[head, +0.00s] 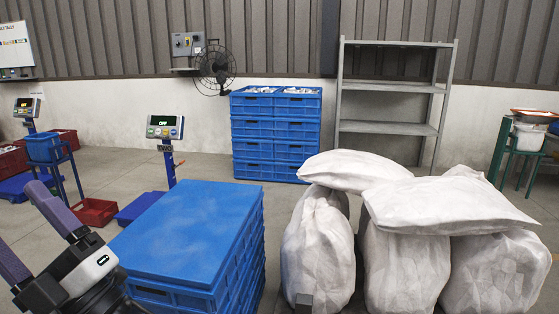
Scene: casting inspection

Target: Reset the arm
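My gripper (20,217) is at the lower left of the head view, on the end of my dark arm. Its two dark purple fingers point up and to the left and stand apart. I see nothing between them. The tip of the lower finger is at or past the left edge of the picture. Most of my arm is out of view below the gripper.
A stack of blue crates with a flat blue top (185,232) stands just right of my gripper. Full white sacks (315,250) are piled at the right. Behind are more blue crates (275,130), a grey shelf (390,87), a fan (215,67) and scales (165,127).

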